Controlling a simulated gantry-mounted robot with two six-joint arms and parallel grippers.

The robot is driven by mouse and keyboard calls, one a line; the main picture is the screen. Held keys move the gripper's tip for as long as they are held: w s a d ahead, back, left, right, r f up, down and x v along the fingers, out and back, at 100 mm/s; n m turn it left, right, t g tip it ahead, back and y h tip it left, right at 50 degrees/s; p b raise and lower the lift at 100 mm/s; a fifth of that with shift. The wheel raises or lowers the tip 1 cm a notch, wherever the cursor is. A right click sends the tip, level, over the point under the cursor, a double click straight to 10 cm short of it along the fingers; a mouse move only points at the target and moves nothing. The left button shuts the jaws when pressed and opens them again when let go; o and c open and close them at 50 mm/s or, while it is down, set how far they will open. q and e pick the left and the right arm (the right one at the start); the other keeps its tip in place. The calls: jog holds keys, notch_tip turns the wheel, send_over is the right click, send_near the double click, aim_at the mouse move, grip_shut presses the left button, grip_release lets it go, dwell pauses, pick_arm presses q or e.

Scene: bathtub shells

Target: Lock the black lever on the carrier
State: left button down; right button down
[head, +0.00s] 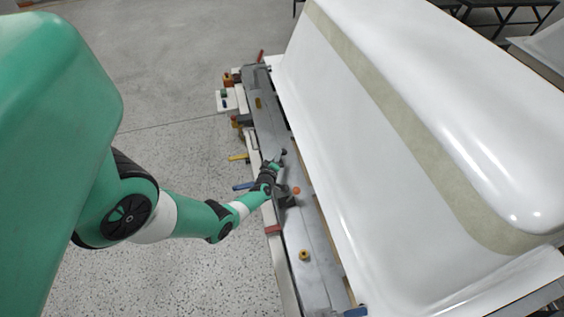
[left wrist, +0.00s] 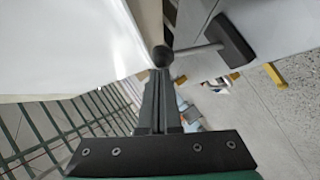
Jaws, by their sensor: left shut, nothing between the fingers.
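The carrier (head: 301,237) is a long grey metal frame with the white tub shell on its right. My left gripper (head: 275,163) is over the carrier's left side, shut and empty. In the left wrist view the shut fingers (left wrist: 161,82) point at a black ball knob (left wrist: 162,56). The knob is on a thin metal rod that runs to a black block (left wrist: 234,40), and it looks like the black lever. The fingertips appear right at the knob; I cannot tell whether they touch it. A small dark knob (head: 284,152) shows just past the fingers in the head view. My right gripper is not in view.
The white tub shell (head: 420,110) fills the right side. An orange ball (head: 296,190), a yellow-brown knob (head: 304,255), a blue handle (head: 244,186) and a yellow handle (head: 238,157) are close by. Open speckled floor (head: 190,165) is on the left.

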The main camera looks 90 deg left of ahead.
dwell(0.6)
pick_arm(q)
jog(key=s+a+r+p+v, duration=0.1)
jog(key=r+p+v, duration=0.1)
jog(key=p+v, duration=0.6)
jog(key=v, duration=0.4)
jog(key=shift+s+d, duration=0.25)
jog(key=shift+s, duration=0.25)
jog(key=shift+r, duration=0.1)
